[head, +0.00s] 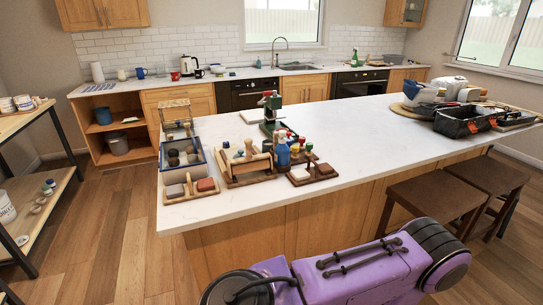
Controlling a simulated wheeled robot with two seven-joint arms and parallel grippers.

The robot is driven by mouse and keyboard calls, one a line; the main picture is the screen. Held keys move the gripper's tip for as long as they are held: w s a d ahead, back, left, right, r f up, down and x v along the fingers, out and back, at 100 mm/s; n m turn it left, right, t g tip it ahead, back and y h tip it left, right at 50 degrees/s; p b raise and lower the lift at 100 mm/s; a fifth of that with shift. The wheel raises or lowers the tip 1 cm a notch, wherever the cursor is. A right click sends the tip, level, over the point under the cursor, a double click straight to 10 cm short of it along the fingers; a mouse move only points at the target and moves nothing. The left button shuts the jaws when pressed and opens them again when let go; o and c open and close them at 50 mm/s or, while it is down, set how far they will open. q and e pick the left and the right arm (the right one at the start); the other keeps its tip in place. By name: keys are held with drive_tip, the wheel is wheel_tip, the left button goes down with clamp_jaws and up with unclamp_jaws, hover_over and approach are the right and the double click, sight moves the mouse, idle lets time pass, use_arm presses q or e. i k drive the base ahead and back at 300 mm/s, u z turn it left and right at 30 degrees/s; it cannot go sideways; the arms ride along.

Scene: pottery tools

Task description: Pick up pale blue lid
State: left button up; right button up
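I cannot make out a pale blue lid for certain; things are small at this distance. Small round items (47,189) with bluish-green and pale tops sit on the lower shelf of the left rack, too small to identify. Neither of my grippers shows in the head view, so I see no contact with anything.
A white-topped island (330,140) carries wooden tool holders (247,169), a blue-rimmed tray (182,155), a blue spray bottle (282,153) and a black toolbox (464,121). Its middle is clear. Brown stools (432,203) stand at its right front. A rack (40,180) stands left, with open floor between.

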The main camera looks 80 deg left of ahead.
sight(241, 155)
drive_tip(key=k, duration=0.85)
drive_tip(key=u, duration=0.05)
